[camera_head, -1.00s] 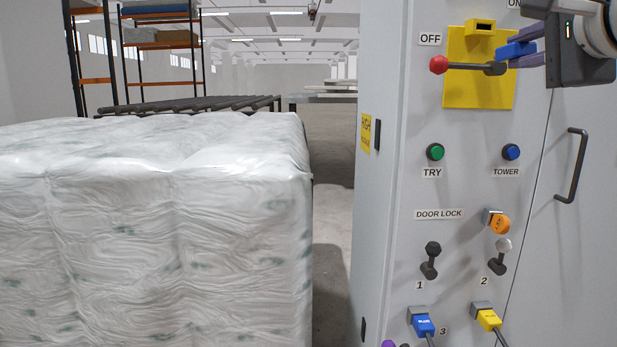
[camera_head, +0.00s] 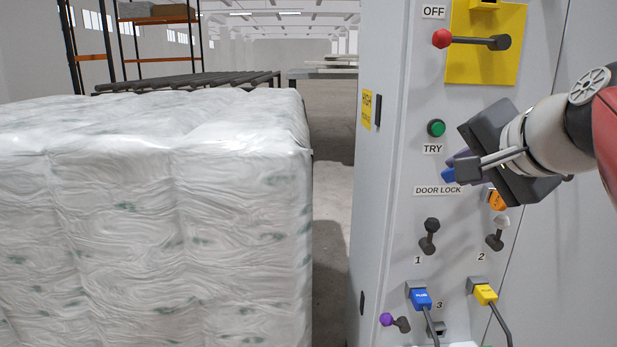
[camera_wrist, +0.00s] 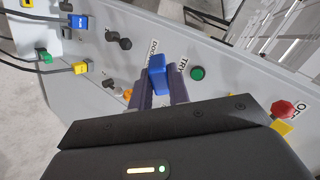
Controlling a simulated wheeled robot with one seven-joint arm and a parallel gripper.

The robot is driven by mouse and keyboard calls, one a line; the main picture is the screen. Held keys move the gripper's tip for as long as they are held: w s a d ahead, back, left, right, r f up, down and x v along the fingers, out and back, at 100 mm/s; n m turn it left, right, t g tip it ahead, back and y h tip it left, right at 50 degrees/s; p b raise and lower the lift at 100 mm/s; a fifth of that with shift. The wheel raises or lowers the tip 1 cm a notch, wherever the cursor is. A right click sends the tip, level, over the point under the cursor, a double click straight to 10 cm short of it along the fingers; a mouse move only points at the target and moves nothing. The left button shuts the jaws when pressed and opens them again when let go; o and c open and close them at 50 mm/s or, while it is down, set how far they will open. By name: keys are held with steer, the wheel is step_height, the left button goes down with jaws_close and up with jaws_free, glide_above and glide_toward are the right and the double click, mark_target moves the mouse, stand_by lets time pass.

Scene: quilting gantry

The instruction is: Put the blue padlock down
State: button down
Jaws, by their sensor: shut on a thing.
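The blue padlock (camera_head: 449,175) is gripped at the tips of my gripper (camera_head: 462,166), in front of the grey cabinet panel. In the head view it shows just above the DOOR LOCK label, below and right of the green TRY button (camera_head: 436,128). In the wrist view the blue padlock (camera_wrist: 157,74) stands out between the purple fingers of my gripper (camera_wrist: 158,92). My gripper is shut on it. No surface is seen directly under the padlock. My gripper hides the TOWER button in the head view.
The panel carries a red-tipped handle (camera_head: 442,39) on a yellow plate (camera_head: 482,72), an orange knob (camera_head: 497,201), black and grey levers, and blue (camera_head: 421,299) and yellow (camera_head: 485,294) plugs with cables. A wrapped bale (camera_head: 150,220) stands left. A narrow floor gap lies between.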

steer(key=s+a+f+n+g, duration=0.2)
steer(key=s+f+n, duration=0.1)
steer(key=f, duration=0.6)
steer(key=s+a+f+n+g, duration=0.2)
steer(key=s+f+n, duration=0.2)
steer(key=f, duration=0.5)
steer(key=s+a+f+n+g+h, duration=0.1)
steer(key=s+a+f+n+g, duration=0.1)
steer(key=s+f, duration=0.4)
step_height(320, 180, down, 4)
steer(key=shift+r+n+p, duration=0.1)
steer(key=shift+n+p, duration=0.2)
steer(key=shift+n, duration=0.6)
steer(key=shift+s+a+f, duration=0.1)
steer(key=shift+s+f, duration=0.1)
steer(key=shift+f, duration=0.1)
